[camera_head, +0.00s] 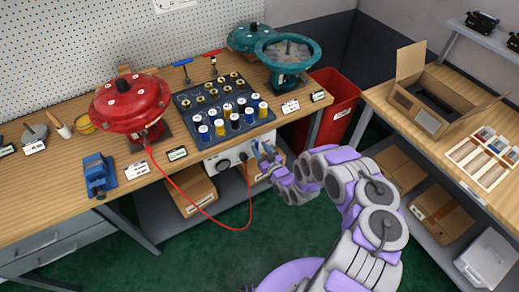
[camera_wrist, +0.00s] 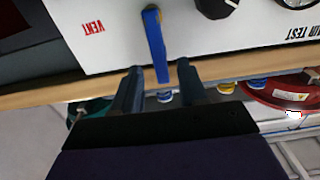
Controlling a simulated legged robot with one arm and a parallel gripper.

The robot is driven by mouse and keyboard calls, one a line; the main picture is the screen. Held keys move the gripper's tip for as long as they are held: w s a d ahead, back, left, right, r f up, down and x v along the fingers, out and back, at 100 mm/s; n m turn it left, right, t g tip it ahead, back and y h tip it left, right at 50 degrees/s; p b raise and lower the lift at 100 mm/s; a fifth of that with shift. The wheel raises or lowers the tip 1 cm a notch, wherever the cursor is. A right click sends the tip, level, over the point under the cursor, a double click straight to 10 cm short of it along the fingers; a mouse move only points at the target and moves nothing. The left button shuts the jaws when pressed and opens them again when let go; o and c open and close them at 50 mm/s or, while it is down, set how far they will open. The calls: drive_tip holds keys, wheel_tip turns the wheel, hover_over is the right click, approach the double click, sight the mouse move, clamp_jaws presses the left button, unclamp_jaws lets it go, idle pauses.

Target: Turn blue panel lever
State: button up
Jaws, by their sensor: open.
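The blue lever (camera_wrist: 155,45) is a narrow bar on the white panel (camera_wrist: 110,35) beside an upside-down red VENT label (camera_wrist: 94,27) in the wrist view. My gripper (camera_wrist: 160,80) is open, its two dark fingers pointing at the panel. The lever's free end shows between the fingertips, with a gap on each side; I cannot tell how deep it sits between them. In the head view the white panel (camera_head: 228,156) is at the bench's front edge, and my gripper (camera_head: 266,152) is at its right end. The lever cannot be made out clearly there.
A black knob (camera_wrist: 216,6) and a gauge (camera_wrist: 296,3) sit beside the lever on the panel. A red hose (camera_head: 205,215) hangs in a loop in front of the bench. A red valve actuator (camera_head: 130,103) stands left, a red bin (camera_head: 333,105) behind right.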

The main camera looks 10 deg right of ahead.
drive_tip(key=shift+w+a, duration=0.15)
drive_tip(key=shift+w, duration=0.25)
clamp_jaws()
idle(0.5)
